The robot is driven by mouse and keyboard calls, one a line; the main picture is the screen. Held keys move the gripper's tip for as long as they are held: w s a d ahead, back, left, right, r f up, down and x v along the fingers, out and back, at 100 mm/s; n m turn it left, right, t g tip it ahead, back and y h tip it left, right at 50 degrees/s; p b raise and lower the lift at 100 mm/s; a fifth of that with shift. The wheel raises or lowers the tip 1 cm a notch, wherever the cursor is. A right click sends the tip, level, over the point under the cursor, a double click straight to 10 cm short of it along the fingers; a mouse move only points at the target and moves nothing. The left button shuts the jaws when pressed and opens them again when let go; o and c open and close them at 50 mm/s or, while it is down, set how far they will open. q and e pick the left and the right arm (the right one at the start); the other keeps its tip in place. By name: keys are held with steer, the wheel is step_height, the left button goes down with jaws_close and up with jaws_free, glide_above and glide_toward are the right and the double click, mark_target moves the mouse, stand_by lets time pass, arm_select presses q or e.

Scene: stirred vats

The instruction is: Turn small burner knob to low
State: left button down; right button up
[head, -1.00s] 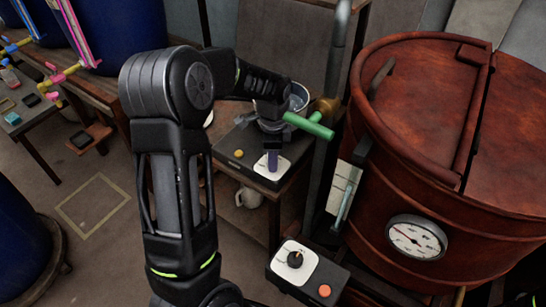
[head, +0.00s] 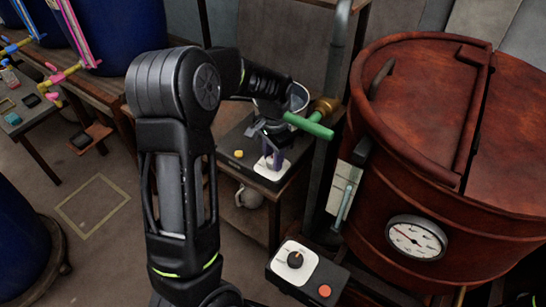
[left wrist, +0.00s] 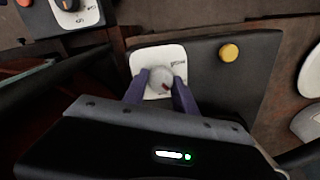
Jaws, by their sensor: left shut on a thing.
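The small burner knob (left wrist: 160,80) is a pale round knob with a dark reddish mark, on a white dial plate (left wrist: 146,57). The dial plate also shows on the small burner's dark box (head: 234,150) in the head view. My left gripper (left wrist: 160,84) has its two purple fingers on either side of the knob, closed on it. In the head view my left gripper (head: 272,162) reaches down onto the dial plate. My right gripper is in neither view.
A yellow button (head: 239,154) sits beside the dial. A second control box has a black knob (head: 295,259) and an orange button (head: 324,291). A large red-brown vat (head: 440,150) stands right.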

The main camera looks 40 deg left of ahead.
arm_select(q)
steer(key=n, duration=0.4)
steer(key=shift+n, duration=0.4)
steer(key=c, duration=1)
jaws_free()
step_height(320, 180, up, 8)
steer(key=shift+f, duration=0.1)
